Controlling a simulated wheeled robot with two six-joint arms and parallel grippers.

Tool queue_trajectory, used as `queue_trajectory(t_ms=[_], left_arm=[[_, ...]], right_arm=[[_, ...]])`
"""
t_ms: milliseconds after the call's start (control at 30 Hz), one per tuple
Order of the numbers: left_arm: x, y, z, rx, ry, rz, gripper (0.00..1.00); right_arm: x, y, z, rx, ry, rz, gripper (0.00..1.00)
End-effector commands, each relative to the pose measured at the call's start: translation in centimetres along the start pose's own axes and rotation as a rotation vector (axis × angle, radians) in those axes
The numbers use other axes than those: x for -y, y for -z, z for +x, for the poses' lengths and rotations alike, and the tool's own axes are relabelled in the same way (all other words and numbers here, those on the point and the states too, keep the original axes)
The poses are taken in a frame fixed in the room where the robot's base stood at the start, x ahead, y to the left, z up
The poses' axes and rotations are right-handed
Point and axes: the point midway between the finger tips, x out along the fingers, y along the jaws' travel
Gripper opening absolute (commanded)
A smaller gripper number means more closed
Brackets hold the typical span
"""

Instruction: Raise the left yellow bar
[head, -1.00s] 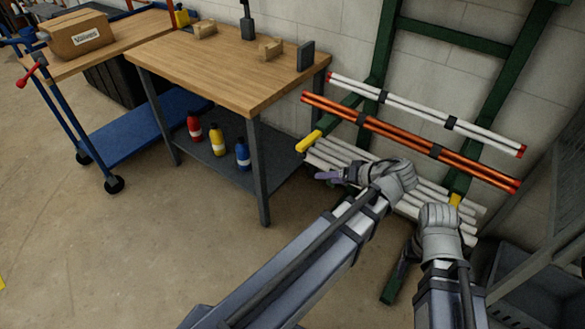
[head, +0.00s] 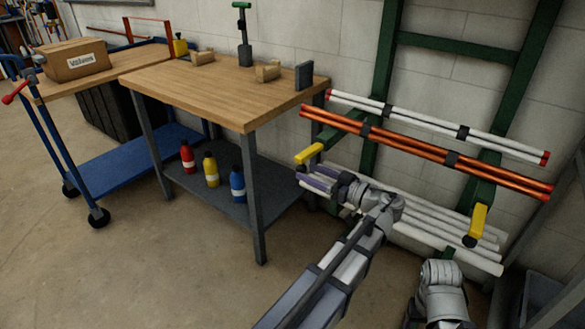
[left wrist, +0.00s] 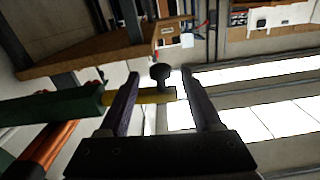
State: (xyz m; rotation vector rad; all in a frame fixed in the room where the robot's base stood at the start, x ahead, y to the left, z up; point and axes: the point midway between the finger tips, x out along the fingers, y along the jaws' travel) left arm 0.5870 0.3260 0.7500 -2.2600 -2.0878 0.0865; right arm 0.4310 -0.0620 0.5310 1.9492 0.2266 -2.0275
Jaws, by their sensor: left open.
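The left yellow bar (head: 309,153) sticks out from a green rack arm in the head view, with a black knob at its near end. My left gripper (head: 309,177) is open just below that knob. In the left wrist view the left yellow bar (left wrist: 152,97) passes behind one finger. Its end and the black knob (left wrist: 160,73) show between the open fingers of my left gripper (left wrist: 160,75). I cannot tell how deep the bar sits between them. A right yellow bar (head: 478,220) hangs down steeply. My right arm shows at the bottom, but its fingers cannot be made out.
Orange tubes (head: 425,148) and white red-capped tubes (head: 440,126) lie on the green rack. White tubes (head: 430,215) lie lower, close to my left arm. A wooden workbench (head: 220,85) stands to the left with several bottles on its shelf. The floor in front is clear.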

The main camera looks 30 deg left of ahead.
Motion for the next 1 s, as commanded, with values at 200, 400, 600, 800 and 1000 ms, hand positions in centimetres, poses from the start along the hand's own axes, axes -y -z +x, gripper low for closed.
queue_trajectory(t_ms=[200, 400, 600, 800, 1000], left_arm=[[0.1, 0.0, 3.5, 0.001, 0.004, 0.001, 0.65], [0.1, -0.1, 5.8, 0.002, 0.003, 0.002, 0.65], [0.1, -0.1, 6.7, 0.002, 0.001, 0.002, 0.65], [0.1, -0.1, 6.7, 0.002, 0.001, 0.002, 0.65], [0.1, -0.1, 6.7, 0.002, 0.001, 0.002, 0.46]], right_arm=[[0.0, 0.0, 0.0, 0.000, 0.000, 0.000, 0.69], [0.0, 0.0, 0.0, 0.000, 0.000, 0.000, 0.69], [0.0, 0.0, 0.0, 0.000, 0.000, 0.000, 0.69], [0.0, 0.0, 0.0, 0.000, 0.000, 0.000, 0.69], [0.0, 0.0, 0.0, 0.000, 0.000, 0.000, 0.69]])
